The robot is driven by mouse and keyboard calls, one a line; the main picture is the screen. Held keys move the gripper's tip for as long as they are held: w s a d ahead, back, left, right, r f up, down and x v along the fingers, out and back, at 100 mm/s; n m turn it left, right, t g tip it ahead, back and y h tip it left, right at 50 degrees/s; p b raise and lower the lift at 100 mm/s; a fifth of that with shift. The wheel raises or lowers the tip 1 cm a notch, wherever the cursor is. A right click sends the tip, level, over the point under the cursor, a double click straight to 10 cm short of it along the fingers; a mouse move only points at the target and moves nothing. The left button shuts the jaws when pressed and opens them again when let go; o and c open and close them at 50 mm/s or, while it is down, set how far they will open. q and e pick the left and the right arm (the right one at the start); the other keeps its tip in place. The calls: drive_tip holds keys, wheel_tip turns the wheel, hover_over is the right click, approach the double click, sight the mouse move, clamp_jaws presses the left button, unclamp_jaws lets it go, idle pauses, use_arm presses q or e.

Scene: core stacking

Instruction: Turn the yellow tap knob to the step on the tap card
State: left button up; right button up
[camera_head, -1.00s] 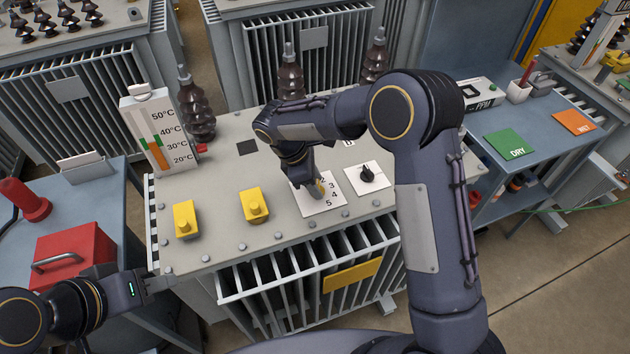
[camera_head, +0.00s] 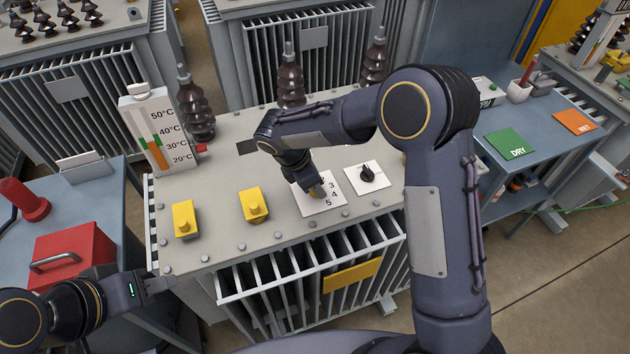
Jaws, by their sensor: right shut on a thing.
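The yellow tap knob (camera_head: 317,191) sits on a white dial plate (camera_head: 329,203) with printed numbers, on top of the grey transformer. The knob's pointing direction cannot be told. My left gripper (camera_head: 158,284) hangs empty at the transformer's front left edge; its finger gap is unclear. No readable tap card shows; a pale card (camera_head: 82,166) stands on the left table.
Two yellow blocks (camera_head: 185,219) (camera_head: 253,205) stand left of the dial, and a black knob (camera_head: 367,174) on a white plate right of it. A temperature gauge (camera_head: 150,130) and brown bushings (camera_head: 195,107) stand behind. A red box (camera_head: 75,254) is at left.

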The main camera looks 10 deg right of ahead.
drive_tip(key=o, duration=1)
drive_tip(key=v, duration=0.8)
drive_tip(key=shift+b, duration=0.3)
